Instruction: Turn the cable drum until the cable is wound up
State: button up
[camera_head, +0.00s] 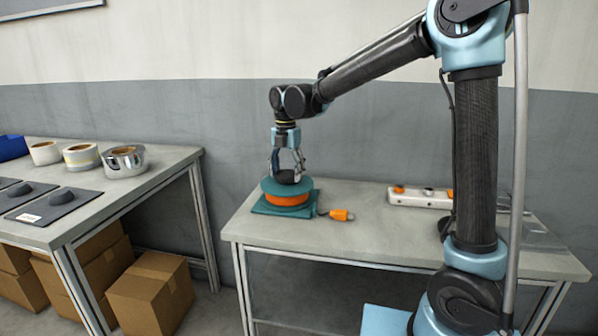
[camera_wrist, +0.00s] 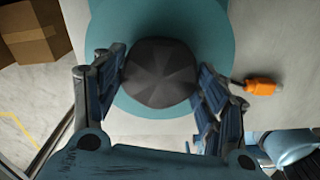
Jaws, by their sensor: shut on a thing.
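The cable drum (camera_head: 288,198) is teal with orange cable wound between its flanges, and it stands on a teal base plate (camera_head: 262,209) on the right table. In the wrist view its round top flange (camera_wrist: 215,40) fills the upper middle. A dark faceted knob (camera_wrist: 160,73) stands on top of it. My gripper (camera_head: 288,172) points down over the drum, its fingers shut on the knob from both sides. A short cable end with an orange plug (camera_head: 341,214) lies on the table just right of the drum; the plug also shows in the wrist view (camera_wrist: 262,87).
A white power strip (camera_head: 418,197) with an orange part lies at the back right of this table (camera_head: 350,245). The left table (camera_head: 150,178) holds tape rolls (camera_head: 122,160) and dark pads with knobs (camera_head: 55,203). Cardboard boxes (camera_head: 150,292) stand below it, with a floor gap between the tables.

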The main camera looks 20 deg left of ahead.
dwell(0.3)
jog(key=o, duration=1.5)
notch_tip(320, 180, up, 12)
jog(key=shift+w, duration=0.1)
